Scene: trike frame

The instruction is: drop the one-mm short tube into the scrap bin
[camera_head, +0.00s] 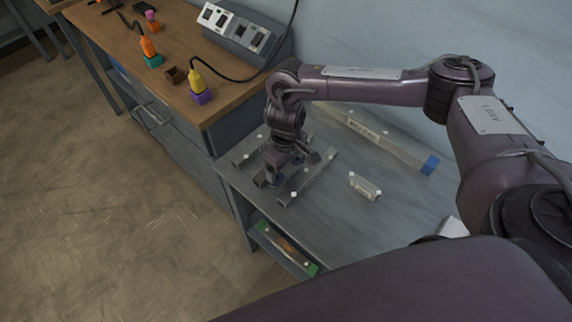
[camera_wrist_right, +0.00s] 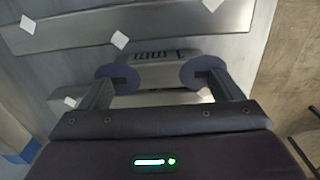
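My right gripper (camera_head: 279,174) is low over the grey worktop, among the metal tubes. In the right wrist view its two fingers (camera_wrist_right: 161,75) stand well apart, with round dark pads at the tips. A short grey tube with a printed label (camera_wrist_right: 160,57) shows between them, and the pads cover its ends. Whether they press on it is not clear. Another short labelled tube (camera_head: 365,186) lies apart, to the right of the gripper. I cannot tell which tube is one-mm. No scrap bin can be made out for certain. My left gripper is not in view.
Two bare tubes (camera_head: 308,181) lie beside the gripper, one on each side. A long tube with a blue end (camera_head: 387,139) lies along the back. A wooden bench (camera_head: 180,60) with coloured tools stands at left.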

